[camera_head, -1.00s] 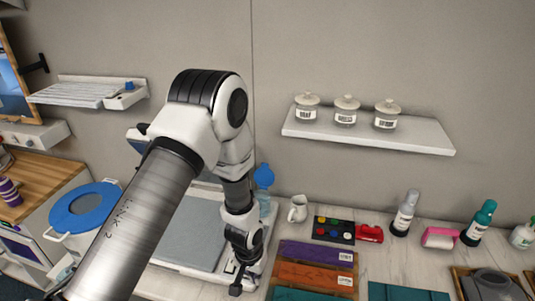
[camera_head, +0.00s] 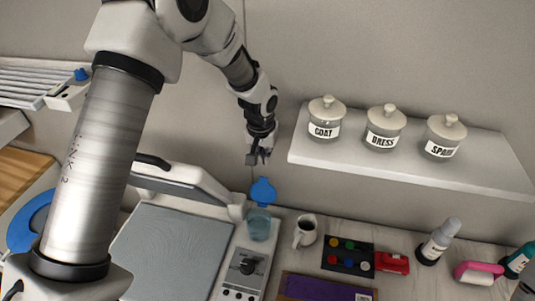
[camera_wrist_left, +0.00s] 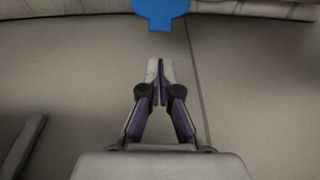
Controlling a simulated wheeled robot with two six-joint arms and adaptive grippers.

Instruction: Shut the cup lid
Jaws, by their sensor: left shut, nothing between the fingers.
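A clear cup (camera_head: 258,225) stands at the back of the worktop, beside the grey press. Its blue lid (camera_head: 263,191) stands up, open, at the cup's back edge. My left gripper (camera_head: 258,158) is shut and empty, above the lid and close to the wall, apart from the lid in the head view. In the left wrist view the shut fingers (camera_wrist_left: 160,82) point toward the blue lid (camera_wrist_left: 160,12) at the top edge, with a gap between. My right gripper is not in view.
A shelf (camera_head: 400,165) with three labelled jars is on the wall to the right of the gripper. The press with its raised cover (camera_head: 185,182) is left of the cup. A white mug (camera_head: 305,232) and a button panel (camera_head: 348,257) are to the right.

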